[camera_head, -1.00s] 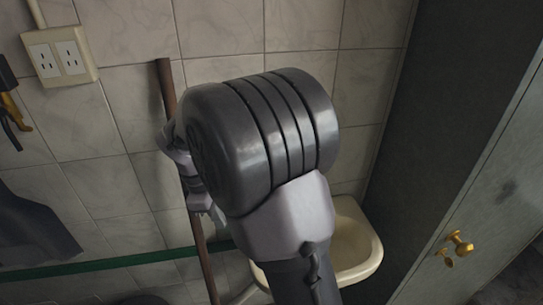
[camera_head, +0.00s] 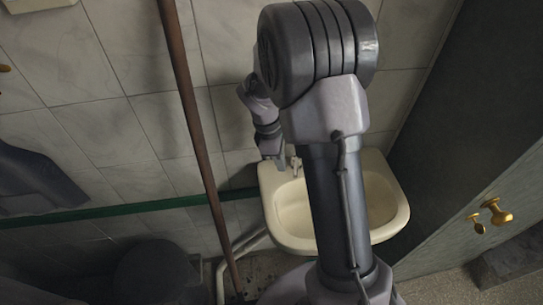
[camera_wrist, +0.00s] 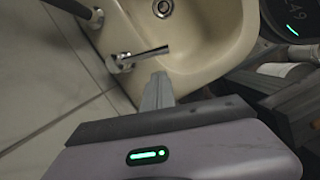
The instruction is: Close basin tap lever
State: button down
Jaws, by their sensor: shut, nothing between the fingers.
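The cream basin (camera_head: 290,225) hangs on the tiled wall, and its pale metal tap (camera_head: 296,164) stands at the back left rim. In the wrist view the tap (camera_wrist: 142,54) reaches from the rim over the basin (camera_wrist: 205,45). Which part of it is the lever is hard to tell. My gripper (camera_head: 281,163) is just left of the tap in the head view. In the wrist view my gripper (camera_wrist: 158,78) is shut and empty, its tips near the tap's free end with a small gap apparent. My arm covers part of the basin.
A brown wooden pole (camera_head: 190,100) leans at the wall left of the basin. A green strip (camera_head: 130,208) runs along the wall. A dark cabinet with brass knobs (camera_head: 497,212) stands at the right. The basin drain (camera_wrist: 162,8) is clear.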

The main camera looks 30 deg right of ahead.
jog(key=shift+s+d+f, duration=0.1)
jog(key=shift+s+d, duration=0.45)
jog(key=shift+d, duration=0.25)
jog(key=s+n+p, duration=0.1)
jog(key=d+n+p, duration=0.1)
jog(key=n+p, duration=0.1)
jog(key=shift+s+d+n+t+p, duration=0.3)
jog(key=shift+s, duration=0.05)
jog(key=shift+a, duration=0.1)
